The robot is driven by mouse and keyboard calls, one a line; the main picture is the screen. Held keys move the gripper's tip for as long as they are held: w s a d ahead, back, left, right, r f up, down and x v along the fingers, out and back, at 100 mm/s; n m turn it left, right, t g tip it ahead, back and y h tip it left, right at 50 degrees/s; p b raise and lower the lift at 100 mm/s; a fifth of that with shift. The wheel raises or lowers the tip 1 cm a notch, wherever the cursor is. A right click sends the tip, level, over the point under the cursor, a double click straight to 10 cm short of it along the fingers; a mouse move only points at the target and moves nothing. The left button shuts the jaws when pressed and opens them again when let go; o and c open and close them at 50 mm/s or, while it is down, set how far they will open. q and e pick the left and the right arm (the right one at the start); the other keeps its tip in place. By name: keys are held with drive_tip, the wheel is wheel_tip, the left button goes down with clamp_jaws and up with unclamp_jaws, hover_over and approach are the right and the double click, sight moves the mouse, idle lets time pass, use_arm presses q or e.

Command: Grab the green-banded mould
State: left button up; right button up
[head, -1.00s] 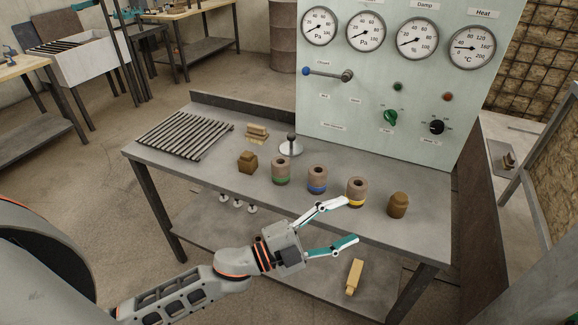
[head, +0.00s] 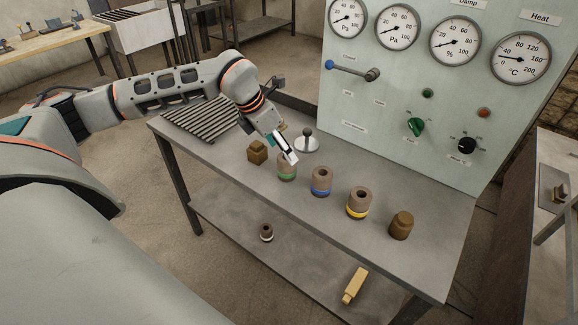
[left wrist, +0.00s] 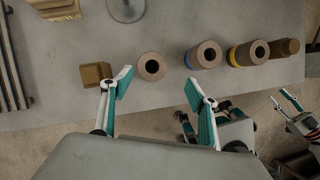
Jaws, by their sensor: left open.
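The green-banded mould (head: 287,173), a brown cylinder with a hole in its top, stands upright on the grey table. My left gripper (head: 290,156) is open above and beside it, partly covering its top in the head view. In the left wrist view the mould (left wrist: 151,67) lies just ahead of the gap between the spread fingertips (left wrist: 158,80), nearer the left finger; I cannot tell whether that finger touches it. Its green band is hidden there. What looks like my right gripper (left wrist: 280,95) shows at the right edge of the left wrist view, its opening unclear.
A brown block (head: 257,152) stands left of the mould. The blue-banded mould (head: 321,182), the yellow-banded mould (head: 359,203) and another brown piece (head: 401,226) stand to the right. A metal disc with a knob (head: 307,142) is behind. The gauge panel (head: 400,110) rises at the back.

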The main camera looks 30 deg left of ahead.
sight(287, 167)
use_arm(q)
drive_tip(key=shift+y, duration=0.3)
drive_tip(key=shift+w+a+x, duration=0.1)
drive_tip(key=shift+a+x, duration=0.05)
drive_tip(key=shift+x, duration=1.1)
drive_tip(key=shift+w+a+x, duration=0.1)
drive_tip(key=shift+a+x, duration=0.1)
drive_tip(key=shift+x, duration=1.05)
drive_tip(key=shift+w+a+x, duration=0.1)
drive_tip(key=shift+a+x, duration=0.05)
drive_tip(key=shift+x, duration=1.1)
drive_tip(key=c, duration=1.4)
